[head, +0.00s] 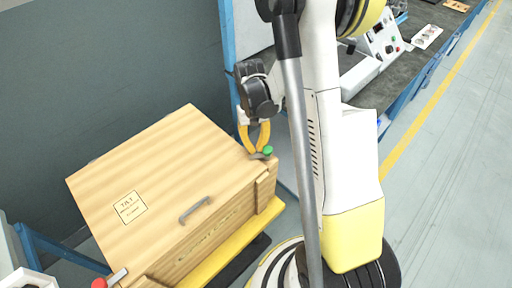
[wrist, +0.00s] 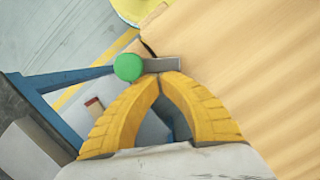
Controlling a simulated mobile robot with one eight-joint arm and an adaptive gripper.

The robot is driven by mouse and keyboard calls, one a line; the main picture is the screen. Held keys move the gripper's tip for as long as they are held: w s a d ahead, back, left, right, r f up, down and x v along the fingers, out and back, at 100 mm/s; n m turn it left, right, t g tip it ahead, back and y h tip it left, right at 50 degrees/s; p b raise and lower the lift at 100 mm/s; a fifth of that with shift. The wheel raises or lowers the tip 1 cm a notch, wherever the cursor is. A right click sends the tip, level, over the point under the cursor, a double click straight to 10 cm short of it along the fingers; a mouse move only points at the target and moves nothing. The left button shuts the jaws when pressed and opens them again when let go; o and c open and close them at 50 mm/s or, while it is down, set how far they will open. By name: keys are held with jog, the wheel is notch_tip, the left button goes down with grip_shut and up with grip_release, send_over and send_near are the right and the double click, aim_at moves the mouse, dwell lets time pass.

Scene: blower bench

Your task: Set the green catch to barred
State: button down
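The green catch has a round green knob (head: 268,151) at the right corner of the wooden crate's lid. In the wrist view the green knob (wrist: 128,67) sits at the left end of a short grey bar (wrist: 160,65) by the lid's edge. My gripper (head: 258,150) is right at this catch, with its yellow fingers pointing down. In the wrist view the tips of my gripper (wrist: 163,75) meet just below the bar, with nothing seen between them. I cannot tell whether the tips touch the bar. The catch's markings are not visible.
The wooden crate (head: 150,165) has a grey handle (head: 195,209) and a "TILT" label (head: 130,207). A second catch with a red knob (head: 99,283) is at its near left corner. The crate rests on a yellow platform (head: 232,245). A workbench (head: 425,55) stands behind right.

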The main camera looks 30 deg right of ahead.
jog(key=shift+d, duration=0.1)
dwell(0.3)
jog(key=shift+s+d, duration=0.45)
jog(key=w+d+r+p, duration=0.2)
jog(key=w+r, duration=0.4)
jog(key=r, duration=0.3)
jog(key=shift+w+d+r+p, duration=0.15)
jog(key=shift+d+r+p, duration=0.15)
jog(key=shift+p, duration=0.4)
jog(key=shift+a, duration=0.1)
